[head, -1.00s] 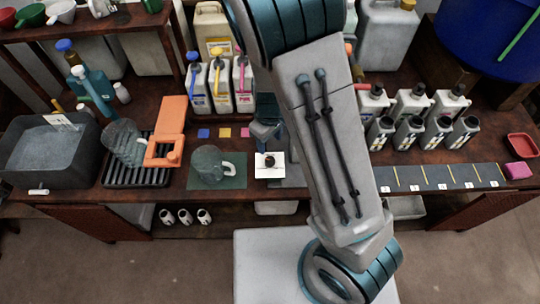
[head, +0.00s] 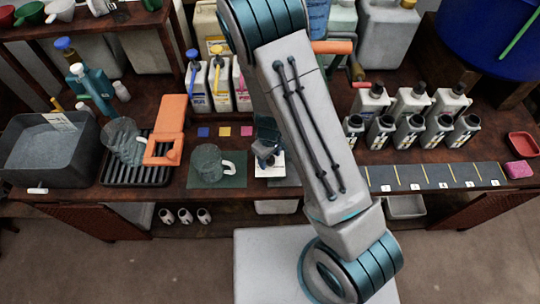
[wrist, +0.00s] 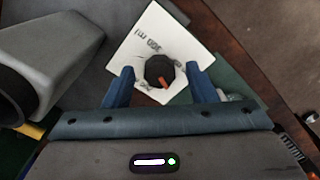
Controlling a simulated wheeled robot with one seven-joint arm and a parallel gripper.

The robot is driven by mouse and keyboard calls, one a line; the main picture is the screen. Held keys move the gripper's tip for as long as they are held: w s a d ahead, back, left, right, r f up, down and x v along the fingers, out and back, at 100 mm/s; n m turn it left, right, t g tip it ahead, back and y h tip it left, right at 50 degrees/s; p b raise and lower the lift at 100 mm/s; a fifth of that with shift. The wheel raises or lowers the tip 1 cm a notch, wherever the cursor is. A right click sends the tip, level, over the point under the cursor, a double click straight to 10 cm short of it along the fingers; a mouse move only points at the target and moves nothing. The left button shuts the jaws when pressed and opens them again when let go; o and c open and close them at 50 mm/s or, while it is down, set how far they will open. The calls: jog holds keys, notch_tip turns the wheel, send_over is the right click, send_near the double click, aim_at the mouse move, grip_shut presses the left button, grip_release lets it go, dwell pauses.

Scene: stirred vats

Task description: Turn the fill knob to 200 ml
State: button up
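The fill knob (wrist: 159,71) is dark and many-sided with an orange-red pointer mark, on a white dial plate (wrist: 135,40). In the wrist view the pointer faces down and slightly right; the printed ml figures are too small to read surely. My gripper (wrist: 160,78) is open, one blue finger each side of the knob, with visible gaps to it. How far the fingertips are above the plate I cannot tell. In the head view my gripper (head: 266,150) is over the white plate (head: 270,171) and hides the knob.
A clear jug (head: 205,168) with a white handle stands on a green mat (head: 232,183) just left of the plate. An orange object (head: 170,125) and a dark rack (head: 150,178) are further left. Several bottles (head: 410,125) stand to the right, behind a marked grey strip (head: 430,177).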

jog(key=c, duration=0.9)
jog(key=shift+o, duration=0.2)
jog(key=shift+m, duration=0.4)
jog(key=m, duration=0.2)
jog(key=shift+m, duration=0.4)
jog(key=m, duration=0.3)
jog(key=shift+m+b, duration=0.35)
jog(key=shift+m, duration=0.05)
jog(key=m, duration=0.6)
jog(key=shift+m, duration=0.3)
jog(key=o, duration=1)
jog(key=shift+c, duration=0.2)
